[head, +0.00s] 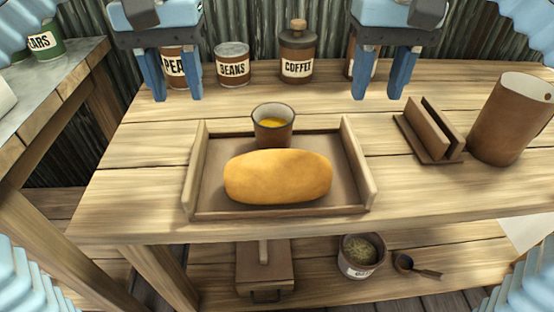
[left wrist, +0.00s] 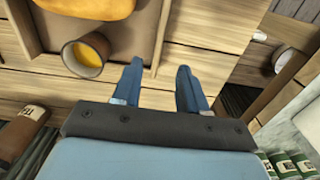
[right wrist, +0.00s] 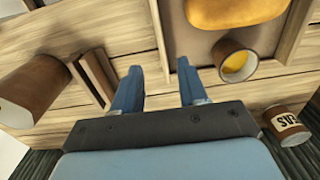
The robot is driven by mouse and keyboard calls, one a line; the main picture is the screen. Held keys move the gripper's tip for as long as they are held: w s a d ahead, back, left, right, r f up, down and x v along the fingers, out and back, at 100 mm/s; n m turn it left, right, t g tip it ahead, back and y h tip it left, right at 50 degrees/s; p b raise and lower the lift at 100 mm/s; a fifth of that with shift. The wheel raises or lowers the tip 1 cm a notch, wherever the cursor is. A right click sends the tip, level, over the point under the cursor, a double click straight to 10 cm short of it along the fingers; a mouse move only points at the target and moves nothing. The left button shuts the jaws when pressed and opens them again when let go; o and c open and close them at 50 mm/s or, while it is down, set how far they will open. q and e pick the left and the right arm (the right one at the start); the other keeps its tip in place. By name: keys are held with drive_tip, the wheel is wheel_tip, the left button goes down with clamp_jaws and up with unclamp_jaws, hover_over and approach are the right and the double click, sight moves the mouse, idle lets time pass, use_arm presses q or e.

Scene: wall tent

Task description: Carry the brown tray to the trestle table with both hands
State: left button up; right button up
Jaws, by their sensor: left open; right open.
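The brown tray (head: 358,168) lies flat on a wooden plank table (head: 120,190), with raised walls at its left and right ends. It holds a golden loaf (head: 278,177) and, behind it, a brown cup (head: 273,128) with yellow liquid. My left gripper (head: 176,98) is open and empty, above the table behind the tray's left end. My right gripper (head: 377,98) is open and empty, behind the tray's right end. Neither touches the tray. A tray wall also shows ahead of the fingers in the left wrist view (left wrist: 161,38) and right wrist view (right wrist: 164,35).
Cans, including a beans can (head: 232,64), and a coffee jar (head: 296,52) stand at the back. A slotted brown holder (head: 430,132) and brown cylinder (head: 510,120) stand right. A grey-topped table (head: 50,75) is left. A lower shelf holds a box (head: 264,268) and pot (head: 360,257).

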sight(359, 150)
use_arm(q)
drive_tip(key=shift+f, duration=0.1)
use_arm(e)
drive_tip(key=shift+f, duration=0.1)
use_arm(q)
wheel_tip(359, 150, down, 14)
drive_tip(key=shift+r, duration=0.15)
use_arm(e)
wheel_tip(359, 150, down, 14)
drive_tip(key=shift+r, duration=0.15)
use_arm(q)
clamp_jaws()
use_arm(e)
clamp_jaws()
